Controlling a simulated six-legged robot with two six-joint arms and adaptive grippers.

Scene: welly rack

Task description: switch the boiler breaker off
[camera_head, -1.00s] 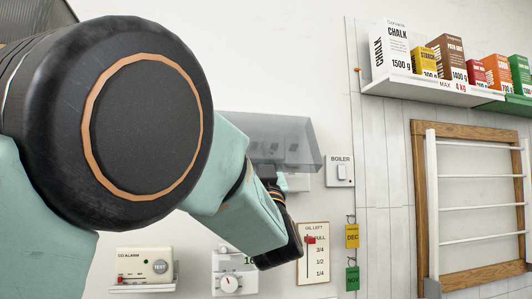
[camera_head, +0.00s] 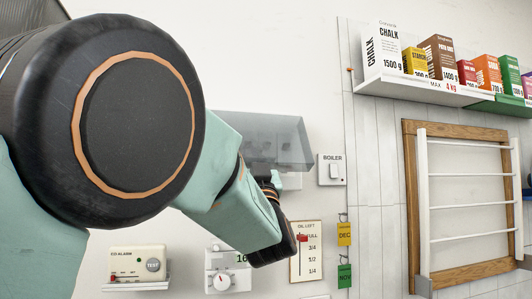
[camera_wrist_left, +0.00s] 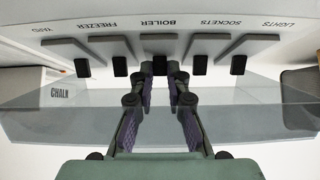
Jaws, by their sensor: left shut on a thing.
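The breaker panel (camera_wrist_left: 215,48) shows upside down in the left wrist view, with a row of black levers under labels including FREEZER, BOILER, SOCKETS and LIGHTS. The boiler breaker lever (camera_wrist_left: 160,65) is in the middle of the row. My left gripper (camera_wrist_left: 166,76) is shut on this lever, one finger on each side. A see-through cover (camera_wrist_left: 70,112) shows behind the fingers; in the head view the cover (camera_head: 275,145) sticks out from the wall. In the head view my arm hides most of the panel and the gripper. My right gripper is not in view.
A separate wall switch labelled BOILER (camera_head: 331,170) is right of the cover. Below are an oil gauge (camera_head: 306,252), a dial box (camera_head: 228,270) and a CO alarm (camera_head: 138,263). A loaded shelf (camera_head: 425,90) and a wooden rack (camera_head: 411,200) are at right.

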